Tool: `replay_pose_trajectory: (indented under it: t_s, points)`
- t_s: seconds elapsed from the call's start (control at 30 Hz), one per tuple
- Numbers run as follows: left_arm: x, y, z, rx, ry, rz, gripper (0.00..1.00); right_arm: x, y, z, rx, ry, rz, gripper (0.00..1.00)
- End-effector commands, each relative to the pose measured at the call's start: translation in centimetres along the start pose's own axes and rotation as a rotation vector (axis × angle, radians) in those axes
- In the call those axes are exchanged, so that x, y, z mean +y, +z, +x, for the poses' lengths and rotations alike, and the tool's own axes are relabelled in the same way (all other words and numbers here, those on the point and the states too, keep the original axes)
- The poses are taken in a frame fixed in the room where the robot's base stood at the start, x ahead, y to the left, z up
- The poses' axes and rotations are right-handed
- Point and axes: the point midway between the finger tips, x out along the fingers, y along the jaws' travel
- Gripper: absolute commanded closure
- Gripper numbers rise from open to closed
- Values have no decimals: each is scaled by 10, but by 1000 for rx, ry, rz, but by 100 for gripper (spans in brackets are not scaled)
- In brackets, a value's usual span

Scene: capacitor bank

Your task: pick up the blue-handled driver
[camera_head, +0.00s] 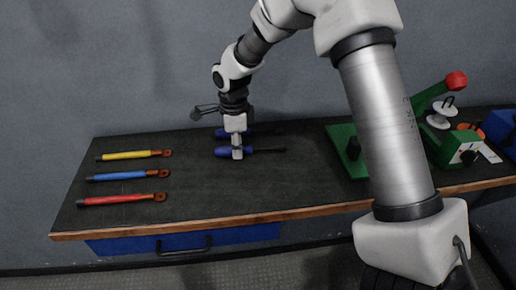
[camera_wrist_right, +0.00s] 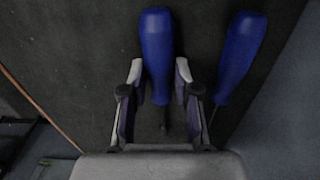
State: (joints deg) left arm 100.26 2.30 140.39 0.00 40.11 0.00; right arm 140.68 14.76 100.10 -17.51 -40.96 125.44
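Two blue-handled drivers lie side by side on the dark bench top. The front driver (camera_head: 222,152) has its dark shaft pointing right, and its handle (camera_wrist_right: 156,48) fills the middle of the wrist view. The rear driver (camera_head: 262,131) lies parallel behind it; its handle (camera_wrist_right: 240,52) is at the right in the wrist view. My right gripper (camera_head: 237,156) points down over the front driver. In the wrist view its fingers (camera_wrist_right: 159,72) stand on either side of that handle, with small gaps, so it looks open. My left gripper is not in view.
Yellow (camera_head: 130,155), blue (camera_head: 125,176) and red (camera_head: 118,200) handled tools lie at the left of the bench. A green fixture (camera_head: 345,150) with a red-knobbed lever stands at the right. My forearm hides part of the bench. The middle front is clear.

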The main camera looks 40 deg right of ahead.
Motion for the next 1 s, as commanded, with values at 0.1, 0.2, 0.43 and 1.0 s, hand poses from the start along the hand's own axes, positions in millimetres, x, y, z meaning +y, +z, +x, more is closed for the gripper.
replay_pose_trajectory:
  t_s: [0.1, 0.2, 0.43, 1.0]
  points:
    - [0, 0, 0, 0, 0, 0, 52, 0, 0, 1, 0, 0, 0, 100]
    - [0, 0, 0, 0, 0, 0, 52, 0, 0, 2, 0, 1, 0, 100]
    - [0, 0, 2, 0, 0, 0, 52, 0, 0, -4, 0, 0, 1, 100]
    - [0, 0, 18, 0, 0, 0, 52, 37, 64, -40, 5, -5, -4, 100]
